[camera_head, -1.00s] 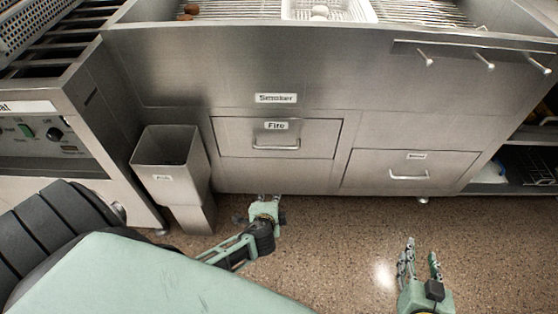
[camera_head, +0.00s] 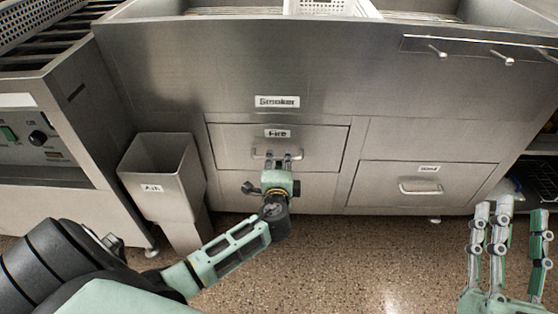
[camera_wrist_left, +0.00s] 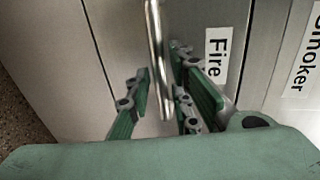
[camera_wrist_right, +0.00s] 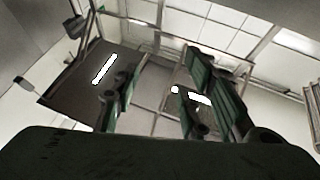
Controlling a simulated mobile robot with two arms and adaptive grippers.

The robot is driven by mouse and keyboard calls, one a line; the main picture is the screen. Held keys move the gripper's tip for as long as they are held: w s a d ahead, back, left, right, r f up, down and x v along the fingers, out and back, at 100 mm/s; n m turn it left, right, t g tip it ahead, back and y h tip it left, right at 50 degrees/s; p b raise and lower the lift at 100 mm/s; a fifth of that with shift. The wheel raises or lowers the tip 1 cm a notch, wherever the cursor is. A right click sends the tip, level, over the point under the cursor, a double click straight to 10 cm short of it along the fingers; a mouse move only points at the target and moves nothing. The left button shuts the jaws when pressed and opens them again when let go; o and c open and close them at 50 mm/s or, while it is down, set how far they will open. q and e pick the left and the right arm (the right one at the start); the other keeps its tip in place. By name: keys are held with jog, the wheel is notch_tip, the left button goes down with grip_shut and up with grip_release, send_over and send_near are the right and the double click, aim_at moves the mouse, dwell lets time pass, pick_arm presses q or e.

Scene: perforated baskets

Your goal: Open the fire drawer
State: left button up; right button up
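The fire drawer (camera_head: 230,146), labelled "Fire", is shut in the smoker's metal front, below the "Smoker" sign (camera_head: 277,102). Its metal bar handle (camera_head: 259,153) is partly hidden by my left gripper (camera_head: 279,160) in the head view. In the left wrist view the handle (camera_wrist_left: 155,45) runs between the fingers of my left gripper (camera_wrist_left: 163,85). They are open, on either side of the bar, with visible gaps; contact cannot be made out. My right gripper (camera_head: 513,210) is open and empty at the lower right, away from the drawers.
A second shut drawer (camera_head: 450,178) with its own handle is at the right. A metal ash bin (camera_head: 160,170) stands to the left of the fire drawer, near my left arm. Hooks (camera_head: 503,58) stick out of the smoker's upper right front. The floor (camera_head: 340,260) in front is clear.

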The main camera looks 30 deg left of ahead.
pick_arm(q)
jog(key=shift+x, duration=1.15)
pick_arm(e)
jog(key=shift+s+d+r+t, duration=0.1)
jog(key=shift+s+r+t, duration=0.4)
jog(key=shift+r, duration=0.2)
jog(key=shift+s+r+t, duration=0.4)
jog(key=shift+r+t, duration=0.1)
jog(key=shift+r, duration=0.2)
pick_arm(q)
jog(key=shift+c, duration=0.6)
grip_shut()
